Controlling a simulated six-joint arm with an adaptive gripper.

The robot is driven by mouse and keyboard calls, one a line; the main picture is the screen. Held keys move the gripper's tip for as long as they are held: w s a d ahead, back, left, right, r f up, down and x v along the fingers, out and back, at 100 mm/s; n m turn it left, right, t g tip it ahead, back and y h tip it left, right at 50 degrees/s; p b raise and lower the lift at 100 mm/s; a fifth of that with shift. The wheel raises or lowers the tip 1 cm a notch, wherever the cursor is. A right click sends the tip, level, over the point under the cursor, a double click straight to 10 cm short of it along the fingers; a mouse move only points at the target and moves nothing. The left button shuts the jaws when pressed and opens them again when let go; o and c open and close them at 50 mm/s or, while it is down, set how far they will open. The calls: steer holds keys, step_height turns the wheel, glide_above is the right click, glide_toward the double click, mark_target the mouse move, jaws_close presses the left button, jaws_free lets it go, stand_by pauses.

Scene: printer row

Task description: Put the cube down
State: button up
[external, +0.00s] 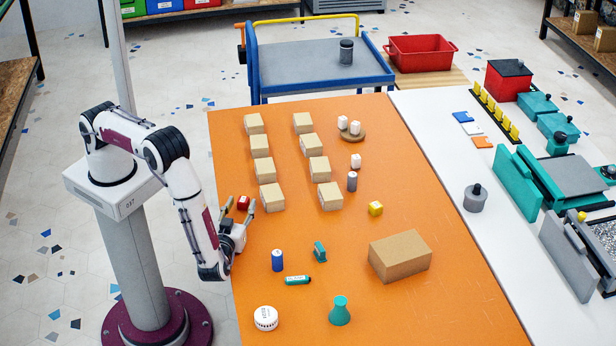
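A small red cube (243,202) is at the left edge of the orange table top (330,245). My gripper (240,204) is at this edge, its two fingers spread apart and pointing toward the far side. The red cube shows between the fingertips, with a gap visible on its left side. I cannot tell whether the right finger touches it, or whether the cube rests on the table.
Several cardboard boxes (270,197) stand in two rows beyond my gripper. A blue cylinder (278,260), a teal clip-like item (320,251) and a teal-and-white tube (298,280) are nearer the camera. A large carton (400,256) stands right. Bare orange surface lies between them.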

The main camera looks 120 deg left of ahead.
steer(key=shift+r+v, duration=0.1)
steer(key=shift+v, duration=1.85)
steer(key=shift+r+v, duration=0.15)
steer(key=shift+v, duration=1.85)
steer(key=shift+s, duration=0.15)
steer(key=shift+o, duration=0.5)
steer(key=shift+w+a+r, duration=0.15)
steer(key=shift+w+r, duration=0.05)
steer(key=shift+r, duration=0.2)
steer(key=r, duration=0.1)
steer(key=a+r+h, duration=0.1)
steer(key=r, duration=0.1)
steer(key=shift+a+r+n, duration=0.15)
steer(key=shift+r+n, duration=0.05)
steer(key=shift+n, duration=0.2)
steer(key=shift+a+r+t+h, duration=0.2)
steer(key=shift+a+t+h, duration=0.15)
steer(key=shift+h, duration=0.25)
steer(key=shift+s+f+m+t+h, duration=0.25)
steer(key=shift+f+m+t+h, duration=0.1)
steer(key=shift+f+h, duration=0.15)
steer(key=shift+w+d+f, duration=0.1)
steer(key=shift+f, duration=0.65)
